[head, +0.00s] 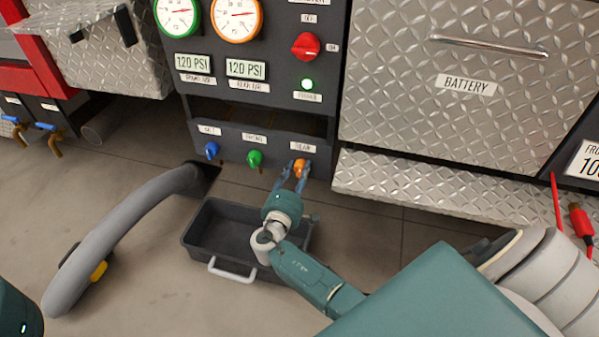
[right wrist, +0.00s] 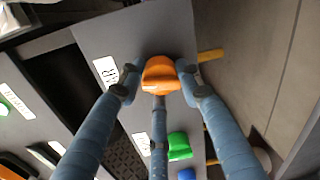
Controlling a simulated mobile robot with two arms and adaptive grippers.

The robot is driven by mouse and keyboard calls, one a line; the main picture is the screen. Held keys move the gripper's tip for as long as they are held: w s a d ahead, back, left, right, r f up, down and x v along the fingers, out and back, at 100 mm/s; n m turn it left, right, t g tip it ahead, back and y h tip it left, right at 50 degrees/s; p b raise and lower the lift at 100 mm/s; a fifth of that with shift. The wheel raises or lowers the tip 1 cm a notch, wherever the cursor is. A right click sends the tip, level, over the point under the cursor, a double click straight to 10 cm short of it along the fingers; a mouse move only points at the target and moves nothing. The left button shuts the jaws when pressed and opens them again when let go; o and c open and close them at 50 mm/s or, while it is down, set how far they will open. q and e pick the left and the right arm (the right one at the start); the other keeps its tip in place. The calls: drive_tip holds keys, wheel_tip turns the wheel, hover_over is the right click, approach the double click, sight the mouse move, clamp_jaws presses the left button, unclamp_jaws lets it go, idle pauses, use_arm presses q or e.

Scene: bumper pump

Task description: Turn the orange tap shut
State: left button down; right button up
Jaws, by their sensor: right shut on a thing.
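The orange tap (head: 300,168) is the rightmost of three taps on the lower strip of the dark pump panel, under a small label. My right gripper (head: 292,172) reaches up to it from below, with its fingers around it. In the right wrist view the orange tap (right wrist: 160,75) sits between the fingertips of my right gripper (right wrist: 158,80), which is shut on it. A teal part at the lower left of the head view seems to belong to my left arm; the left gripper does not show.
A blue tap (head: 211,150) and a green tap (head: 254,158) sit left of the orange one. A black tray (head: 190,236) lies on the floor beneath my right arm. A thick grey hose (head: 115,230) runs to the left. A diamond-plate step (head: 400,188) juts out at right.

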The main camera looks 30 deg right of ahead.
drive_tip(key=shift+w+a+r, duration=0.1)
drive_tip(key=shift+w+a, duration=0.1)
drive_tip(key=shift+a, duration=0.05)
drive_tip(key=o, duration=1.1)
drive_tip(key=v, duration=1.2)
drive_tip(key=shift+s, duration=0.1)
drive_tip(key=shift+f, duration=0.25)
